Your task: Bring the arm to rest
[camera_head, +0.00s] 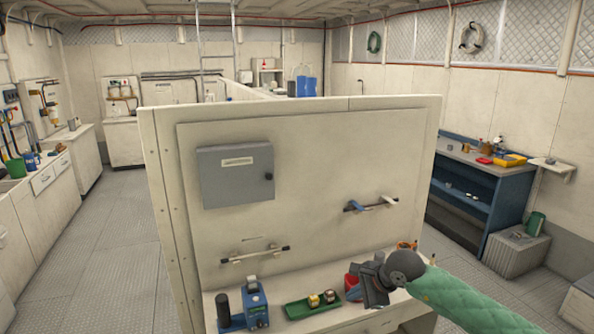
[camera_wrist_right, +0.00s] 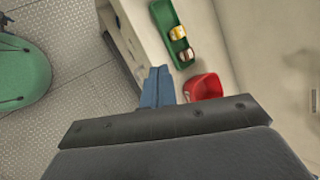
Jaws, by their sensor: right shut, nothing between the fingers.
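My right arm (camera_head: 460,299), in a green quilted sleeve, comes in from the lower right of the head view. Its dark grey right gripper (camera_head: 368,290) is over the front part of the ledge, in front of a red container. In the right wrist view the blue fingers of this gripper (camera_wrist_right: 157,75) are together, with nothing between them. They show near the ledge edge, left of the red container (camera_wrist_right: 203,87). Whether they touch anything cannot be told. My left gripper is not in view.
A ledge (camera_head: 285,324) runs below the partition panel (camera_head: 310,160). It holds a blue device (camera_head: 254,302) and a green tray (camera_head: 298,309) with small items. Two bar handles and a grey box (camera_head: 235,175) project from the panel. Floor (camera_head: 118,220) is clear at left.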

